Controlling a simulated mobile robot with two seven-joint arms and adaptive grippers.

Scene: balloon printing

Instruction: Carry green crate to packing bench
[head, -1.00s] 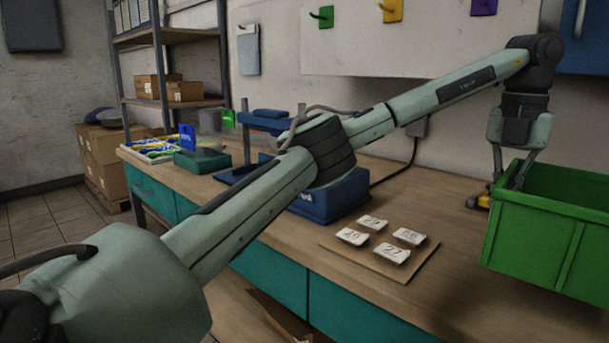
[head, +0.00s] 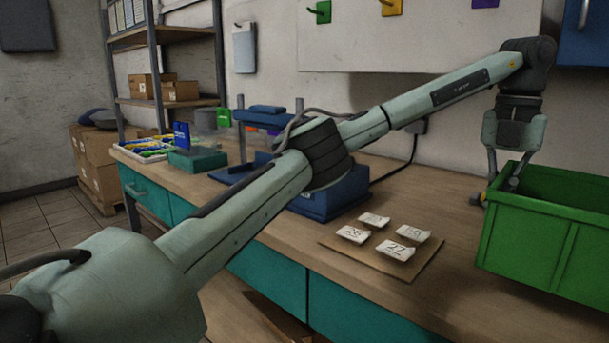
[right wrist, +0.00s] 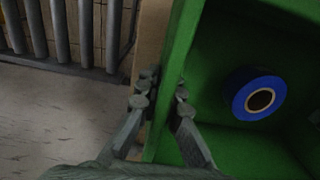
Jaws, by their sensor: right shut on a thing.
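The green crate (head: 545,240) is at the right edge of the head view, over the right part of the wooden packing bench (head: 420,300), partly cut off. Whether it touches the bench is hard to tell. My left gripper (head: 503,183) straddles the crate's left end wall, one finger outside and one inside. My right gripper (right wrist: 162,100) is outside the head view; in the right wrist view it is shut on a crate wall (right wrist: 177,60). A blue roll (right wrist: 258,95) with a pale core lies inside the crate.
Numbered white tags (head: 375,235) lie on a brown board left of the crate. A blue press (head: 330,195) stands behind my left forearm. A roller rack (right wrist: 60,35) and floor show in the right wrist view.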

